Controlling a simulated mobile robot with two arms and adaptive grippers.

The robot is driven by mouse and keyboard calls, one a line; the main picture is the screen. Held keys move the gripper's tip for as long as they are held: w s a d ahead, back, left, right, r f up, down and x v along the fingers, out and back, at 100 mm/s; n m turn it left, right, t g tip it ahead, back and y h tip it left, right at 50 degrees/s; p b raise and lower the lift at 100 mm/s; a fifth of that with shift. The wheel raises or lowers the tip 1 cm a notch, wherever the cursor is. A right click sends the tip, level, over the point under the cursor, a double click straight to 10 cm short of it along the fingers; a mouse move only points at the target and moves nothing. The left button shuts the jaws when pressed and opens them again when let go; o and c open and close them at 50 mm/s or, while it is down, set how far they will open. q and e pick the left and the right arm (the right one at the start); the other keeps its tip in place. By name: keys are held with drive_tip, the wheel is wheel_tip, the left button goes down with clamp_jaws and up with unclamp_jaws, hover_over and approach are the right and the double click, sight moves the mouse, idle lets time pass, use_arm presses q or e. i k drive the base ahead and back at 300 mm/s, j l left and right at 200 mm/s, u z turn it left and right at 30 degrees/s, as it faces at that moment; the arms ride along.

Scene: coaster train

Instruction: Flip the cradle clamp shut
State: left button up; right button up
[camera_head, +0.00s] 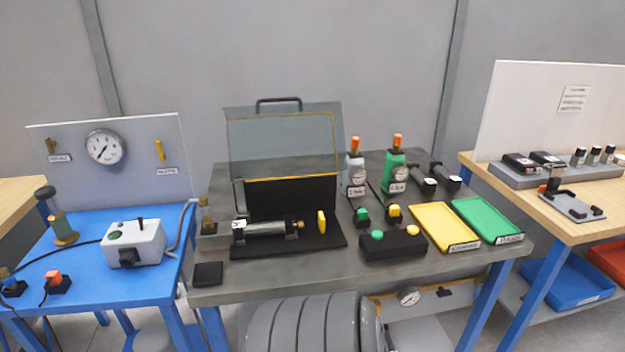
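A metal cylinder (272,228) lies level on a black base (290,248) on the grey middle bench. Pale and dark fittings hold it at its left end, and a brass-and-black fitting is at its right end. An upright yellow handle-like piece (321,222) stands just right of the cylinder. I cannot tell for sure which part is the cradle clamp, or whether it is open or shut. A hinged clear cover (282,145) with a dark top handle stands raised behind the cylinder. Neither of my grippers is in view.
On the bench (400,278) are a black button box (393,246), a yellow tray (444,226), a green tray (487,219) and two orange-topped gauge units (395,172). A blue table (80,270) stands left, a wooden one (590,232) right. The bench's front edge is mostly clear.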

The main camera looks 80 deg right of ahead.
sight(240, 181)
drive_tip(key=z, duration=2.2)
drive_tip(key=l+z, duration=0.2)
drive_tip(key=i+l, duration=0.15)
drive_tip(key=l, duration=0.15)
drive_tip(key=i+l, duration=0.2)
drive_tip(key=i+l+u, duration=0.1)
drive_tip(key=l, duration=0.3)
drive_tip(key=i+l, duration=0.2)
drive_tip(key=l, duration=0.15)
